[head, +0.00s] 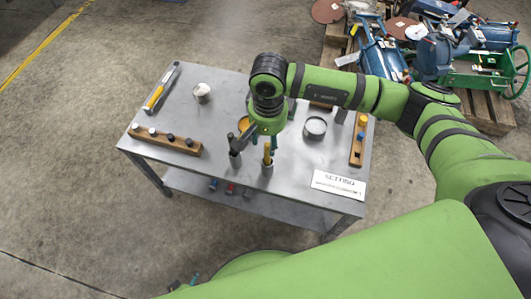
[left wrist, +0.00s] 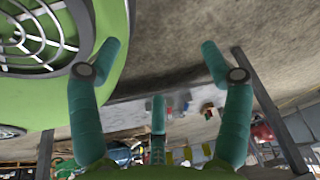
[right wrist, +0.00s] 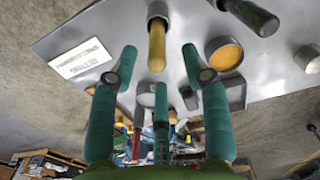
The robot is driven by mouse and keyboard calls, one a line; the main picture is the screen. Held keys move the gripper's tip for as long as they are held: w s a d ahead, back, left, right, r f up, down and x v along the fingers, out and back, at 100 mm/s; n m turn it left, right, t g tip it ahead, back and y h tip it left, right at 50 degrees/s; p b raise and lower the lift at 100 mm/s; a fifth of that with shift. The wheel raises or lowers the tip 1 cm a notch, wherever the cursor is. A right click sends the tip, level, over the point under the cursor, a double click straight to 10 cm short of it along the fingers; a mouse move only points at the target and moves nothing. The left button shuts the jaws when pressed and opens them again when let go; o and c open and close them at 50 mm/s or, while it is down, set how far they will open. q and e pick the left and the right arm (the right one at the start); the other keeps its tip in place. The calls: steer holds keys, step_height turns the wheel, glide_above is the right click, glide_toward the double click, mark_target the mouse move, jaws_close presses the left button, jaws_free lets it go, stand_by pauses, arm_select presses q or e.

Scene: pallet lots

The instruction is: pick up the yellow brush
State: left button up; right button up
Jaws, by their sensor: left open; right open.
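A yellow handle, which looks like the yellow brush (right wrist: 157,47), stands upright in a small grey cup (head: 267,169) near the table's front edge. It also shows in the head view (head: 267,155); its lower end is hidden in the cup. My right gripper (right wrist: 160,66) is open and empty, pointing down at the handle. In the right wrist view the handle lies between and just beyond the fingertips, with no contact visible. My left gripper (left wrist: 162,50) is open and empty, below and away from the tabletop.
A second cup (head: 235,160) with dark handles stands close left of the brush. The metal table (head: 215,130) also bears wooden blocks with knobs (head: 165,140), a yellow-handled tool (head: 154,96), round tins (head: 315,127) and a white sign (head: 339,184). A loaded pallet (head: 490,110) stands behind.

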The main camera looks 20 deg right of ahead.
mark_target(268, 151)
steer(key=f, duration=0.4)
steer(key=shift+s+f, duration=0.2)
steer(key=shift+s, duration=0.1)
steer(key=shift+w+f, duration=0.1)
steer(key=shift+f, duration=0.35)
jaws_close()
